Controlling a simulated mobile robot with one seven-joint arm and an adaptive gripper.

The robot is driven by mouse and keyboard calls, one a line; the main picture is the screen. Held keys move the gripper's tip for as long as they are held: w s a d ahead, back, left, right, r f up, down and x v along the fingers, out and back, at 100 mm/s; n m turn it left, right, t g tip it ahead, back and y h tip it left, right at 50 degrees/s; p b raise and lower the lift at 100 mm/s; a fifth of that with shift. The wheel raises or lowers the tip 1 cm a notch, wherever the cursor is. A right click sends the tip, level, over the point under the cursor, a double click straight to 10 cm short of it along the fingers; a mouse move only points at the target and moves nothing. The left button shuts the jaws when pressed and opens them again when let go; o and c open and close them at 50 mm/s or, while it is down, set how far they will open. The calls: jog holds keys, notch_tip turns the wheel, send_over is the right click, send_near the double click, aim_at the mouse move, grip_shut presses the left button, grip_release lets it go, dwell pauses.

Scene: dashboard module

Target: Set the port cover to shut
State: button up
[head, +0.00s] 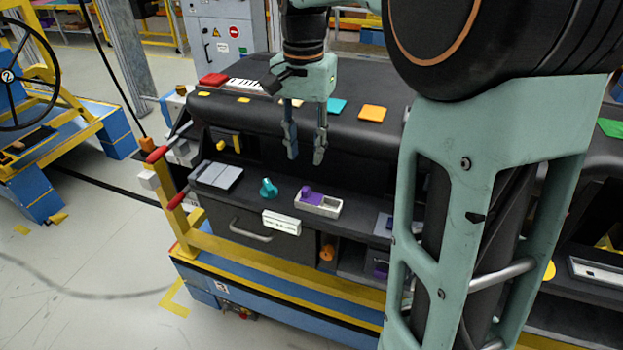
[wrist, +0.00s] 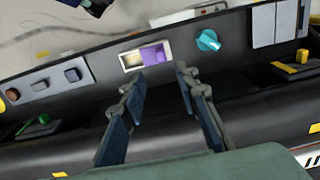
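The likely port cover is a purple block (head: 311,194) in a pale rectangular frame (head: 333,209) on the dashboard's front ledge. In the head view it sits at the frame's left end, and the right part of the frame is uncovered. The wrist view shows the purple cover (wrist: 155,54) at the frame's right side, with a pale recess (wrist: 132,60) exposed beside it. My gripper (head: 305,156) is above and behind the frame, fingers pointing down, apart and empty. In the wrist view the open fingers (wrist: 162,76) are near the cover, with no contact visible.
A teal knob (head: 268,188) and a grey double panel (head: 216,176) stand left of the frame. A white label block (head: 282,222) is on the front edge above a drawer handle (head: 250,231). An orange knob (head: 327,252) is below. The dashboard top overhangs behind the ledge.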

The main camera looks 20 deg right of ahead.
aim_at(305, 188)
notch_tip(305, 188, down, 10)
jog(key=shift+r, duration=0.15)
dwell(0.3)
grip_shut()
